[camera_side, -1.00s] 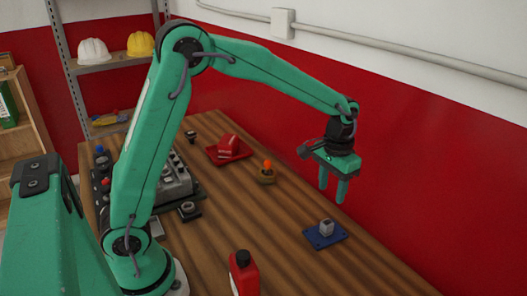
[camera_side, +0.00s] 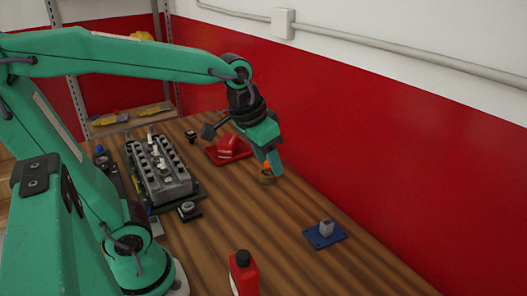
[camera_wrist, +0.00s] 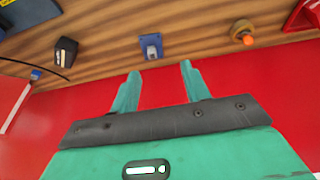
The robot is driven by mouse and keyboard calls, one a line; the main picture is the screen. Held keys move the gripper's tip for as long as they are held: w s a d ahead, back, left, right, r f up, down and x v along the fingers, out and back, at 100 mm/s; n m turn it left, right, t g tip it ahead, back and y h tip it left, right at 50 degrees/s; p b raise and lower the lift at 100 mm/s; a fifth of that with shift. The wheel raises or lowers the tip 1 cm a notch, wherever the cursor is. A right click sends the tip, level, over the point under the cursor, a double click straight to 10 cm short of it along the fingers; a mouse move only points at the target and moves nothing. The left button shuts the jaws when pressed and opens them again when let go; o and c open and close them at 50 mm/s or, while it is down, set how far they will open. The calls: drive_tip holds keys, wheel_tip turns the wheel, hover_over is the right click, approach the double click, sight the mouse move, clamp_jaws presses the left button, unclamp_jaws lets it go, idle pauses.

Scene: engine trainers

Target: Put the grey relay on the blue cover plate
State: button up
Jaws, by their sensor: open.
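The small grey relay (camera_side: 326,227) rests on the blue cover plate (camera_side: 337,239) near the right edge of the wooden table. In the wrist view the relay (camera_wrist: 151,51) also shows on the plate (camera_wrist: 144,42), at the top centre. My gripper (camera_side: 274,168) is open and apart from both, up and to the left of the plate in the side view. In the side view its fingers overlap an orange-tipped part. In the wrist view the fingers (camera_wrist: 160,68) are spread with nothing between them.
The orange-tipped part (camera_side: 267,177) stands on the table. A red tray (camera_side: 216,155) with a red part lies beyond it. A grey engine block (camera_side: 160,170) is at left, a small black part (camera_side: 189,210) near it. A red bottle (camera_side: 243,275) stands in front. The red wall is close.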

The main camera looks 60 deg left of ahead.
drive_tip(key=s+a+t, duration=0.1)
drive_tip(key=s, duration=0.6)
drive_tip(key=shift+s+f+t, duration=0.25)
drive_tip(key=shift+f+t, duration=0.05)
drive_tip(key=shift+t, duration=0.1)
drive_tip(key=shift+a, duration=0.1)
